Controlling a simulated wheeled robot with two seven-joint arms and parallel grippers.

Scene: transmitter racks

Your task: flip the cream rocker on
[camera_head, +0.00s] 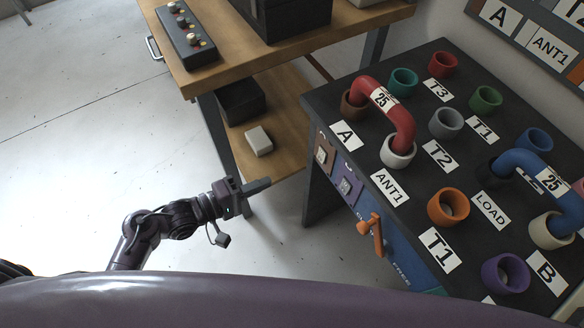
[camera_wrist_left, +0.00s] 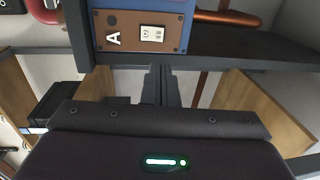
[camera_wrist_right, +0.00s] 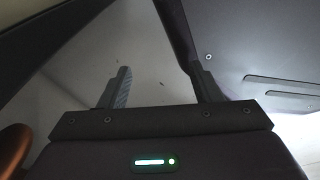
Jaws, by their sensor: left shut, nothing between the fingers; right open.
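A brown plate marked A (camera_wrist_left: 118,32) with a small cream rocker switch (camera_wrist_left: 152,34) shows at the top of the left wrist view. In the head view the brown plate (camera_head: 324,152) is on the rack's front side, beside a purple plate (camera_head: 346,182) with another pale switch. My left gripper (camera_head: 264,184) is shut and empty, left of the plates and apart from them. Its fingers (camera_wrist_left: 162,84) show below the brown plate in the left wrist view. My right gripper (camera_wrist_right: 160,82) is open and empty, away from the switches. The rocker's on or off position is too small to tell.
The black rack top (camera_head: 420,150) carries coloured sockets, a red handle (camera_head: 392,112) and a blue handle (camera_head: 540,165). An orange lever (camera_head: 372,234) sticks out from the rack's front. A wooden bench (camera_head: 222,75) stands behind, with a pale box (camera_head: 258,141) on its lower shelf.

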